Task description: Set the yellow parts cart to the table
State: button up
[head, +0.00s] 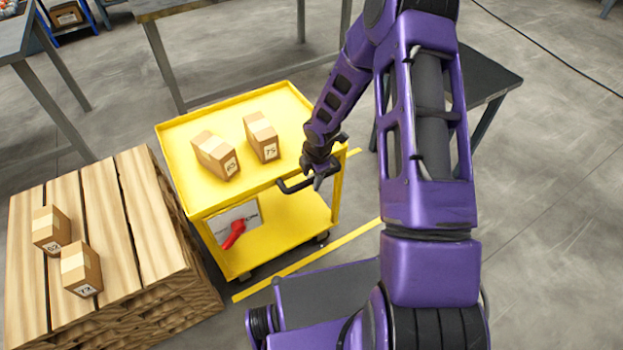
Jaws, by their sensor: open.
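The yellow parts cart (175,158) stands in the middle of the head view, with an upper tray and a lower shelf. Two cardboard boxes, one (215,155) at left and one (262,137) at right, sit on its upper tray.
A wooden stack (115,215) with two boxes stands close to the cart's left side. A dark table (490,75) is at right behind my arm. Another table edge (15,35) is at far left. A red object and a white sign hang on the cart's front. Yellow floor lines run nearby.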

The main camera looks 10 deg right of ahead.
jog(key=shift+f, duration=0.1)
grip_shut()
dwell(1.4)
